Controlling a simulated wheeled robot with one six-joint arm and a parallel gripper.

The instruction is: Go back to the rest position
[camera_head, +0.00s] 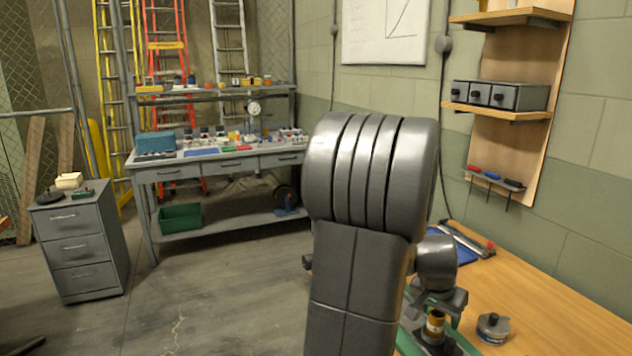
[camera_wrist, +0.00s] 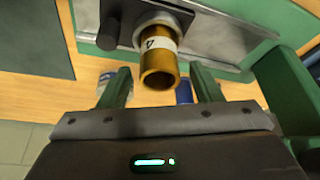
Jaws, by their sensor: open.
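In the wrist view my gripper (camera_wrist: 161,72) is open, its two green fingers standing apart. A brass cylinder (camera_wrist: 158,75) with a white marked band shows in the gap between the fingers. It sits in a dark mount on a green fixture (camera_wrist: 240,60), and I cannot tell whether the fingers touch it. My arm fills the middle of the head view and hides part of the bench.
A round grey part (camera_head: 493,328) lies right of the cylinder. A tool (camera_head: 470,240) and a blue mat (camera_head: 447,246) lie further back. A grey workbench (camera_head: 222,162), a drawer cabinet (camera_head: 78,240) and ladders stand at the left. The floor between is mostly clear.

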